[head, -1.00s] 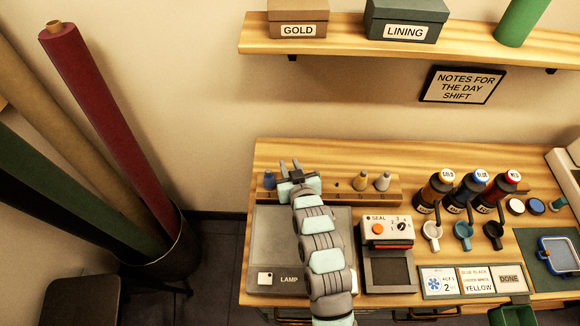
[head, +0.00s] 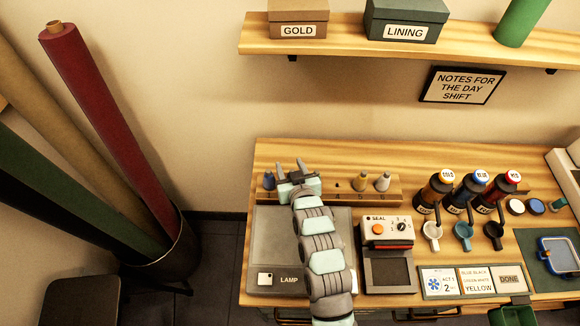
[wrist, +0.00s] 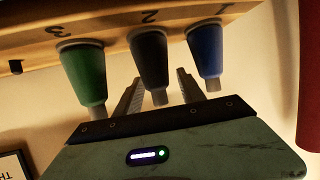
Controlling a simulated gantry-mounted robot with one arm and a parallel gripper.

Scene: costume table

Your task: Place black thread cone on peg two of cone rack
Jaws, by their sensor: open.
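The cone rack (head: 402,197) is a wooden strip at the back left of the table. In the wrist view, where its board (wrist: 100,22) appears upside down, a black thread cone (wrist: 151,62) sits at the position marked 2. A green cone (wrist: 84,75) is at 3 and a blue cone (wrist: 205,52) is at 1; the blue one also shows in the head view (head: 269,181). My gripper (head: 291,169) is open, with one finger on either side of the black cone in the wrist view. I cannot tell whether the fingers touch it.
The lamp panel (head: 275,240) lies under my arm. The seal device (head: 388,255) stands to its right, with pump bottles (head: 472,186) beyond. The shelf (head: 350,40) is above.

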